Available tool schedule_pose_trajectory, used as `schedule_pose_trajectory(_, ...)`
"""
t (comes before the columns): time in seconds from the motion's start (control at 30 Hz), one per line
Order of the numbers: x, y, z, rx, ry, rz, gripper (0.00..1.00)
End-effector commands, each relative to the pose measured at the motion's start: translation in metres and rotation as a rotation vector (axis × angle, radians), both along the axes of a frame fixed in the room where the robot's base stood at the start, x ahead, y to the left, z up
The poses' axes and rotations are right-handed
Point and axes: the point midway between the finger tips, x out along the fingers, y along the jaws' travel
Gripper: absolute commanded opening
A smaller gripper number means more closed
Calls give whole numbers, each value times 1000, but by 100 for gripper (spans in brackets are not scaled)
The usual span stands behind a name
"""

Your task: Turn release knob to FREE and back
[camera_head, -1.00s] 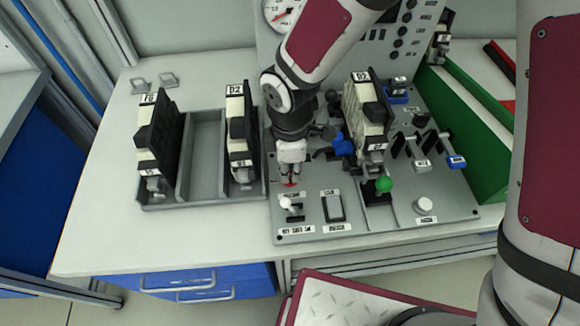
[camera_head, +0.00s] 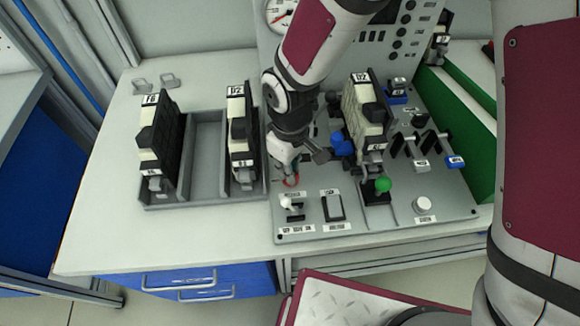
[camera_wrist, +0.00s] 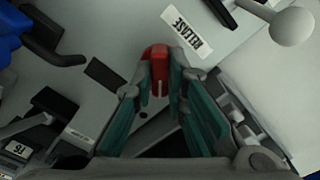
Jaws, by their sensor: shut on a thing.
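The red release knob (camera_wrist: 157,56) sits between my fingertips in the wrist view, beside a white RELEASE label (camera_wrist: 187,32). A pale mark shows on the knob's lower side. My gripper (camera_wrist: 161,78) is shut on it with teal-padded fingers on both sides. In the head view, my gripper (camera_head: 289,172) reaches down to the left part of the grey panel (camera_head: 300,235). Only a red rim of the knob (camera_head: 292,182) shows there. I cannot read a FREE mark.
A white-tipped toggle (camera_head: 287,203) and a black rocker switch (camera_head: 333,207) stand just in front of the knob. A green-knobbed lever (camera_head: 384,184) and blue-handled parts (camera_head: 342,146) are to the right. A grey tray (camera_head: 206,198) with black-and-cream modules is left.

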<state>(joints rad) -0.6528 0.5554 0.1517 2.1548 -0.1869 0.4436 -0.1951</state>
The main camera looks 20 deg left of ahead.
Motion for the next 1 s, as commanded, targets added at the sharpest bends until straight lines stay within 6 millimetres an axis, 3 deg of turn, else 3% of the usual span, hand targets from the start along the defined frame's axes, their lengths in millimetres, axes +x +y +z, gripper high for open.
schedule_pose_trajectory(0.4, 0, 0, 1, 1, 0, -211, 0)
schedule_pose_trajectory(1.0, 1, 0, 1, 0, -1, -248, 0)
